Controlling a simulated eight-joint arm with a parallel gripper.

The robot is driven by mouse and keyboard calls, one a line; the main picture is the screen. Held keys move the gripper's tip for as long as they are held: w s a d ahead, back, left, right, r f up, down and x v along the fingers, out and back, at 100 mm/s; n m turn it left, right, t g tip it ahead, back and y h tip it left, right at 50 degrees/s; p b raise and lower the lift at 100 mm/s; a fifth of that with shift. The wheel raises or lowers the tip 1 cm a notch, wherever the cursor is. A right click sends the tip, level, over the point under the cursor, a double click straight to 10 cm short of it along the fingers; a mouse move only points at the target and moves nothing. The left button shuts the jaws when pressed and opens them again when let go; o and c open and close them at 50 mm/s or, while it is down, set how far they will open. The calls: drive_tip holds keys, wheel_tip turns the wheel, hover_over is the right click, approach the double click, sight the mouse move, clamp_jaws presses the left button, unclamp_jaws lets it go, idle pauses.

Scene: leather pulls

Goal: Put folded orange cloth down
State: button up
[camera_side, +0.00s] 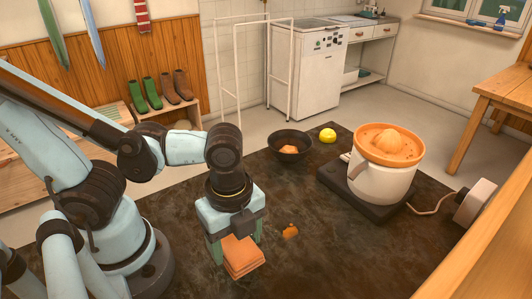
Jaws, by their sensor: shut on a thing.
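The folded orange cloth (243,256) is a small layered square, held between the fingers of my gripper (235,250). My gripper points down over the dark table (330,245) in the lower middle of the side view. It is shut on the cloth, and the fingers partly hide the cloth's far side. I cannot tell whether the cloth's underside touches the table or hangs just above it.
A small orange piece (290,231) lies right of the gripper. Behind it are a dark bowl (276,143) with something orange inside and a yellow lemon (327,135). A white juicer with an orange top (384,170) stands at right. The table's front right is clear.

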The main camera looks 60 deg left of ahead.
sight(240, 250)
drive_tip(key=shift+w+a+f, duration=0.4)
drive_tip(key=shift+w+f, duration=0.05)
drive_tip(key=shift+w, duration=0.2)
drive_tip(key=shift+f, duration=2)
drive_tip(key=shift+f, duration=0.15)
drive_tip(key=o, duration=1.1)
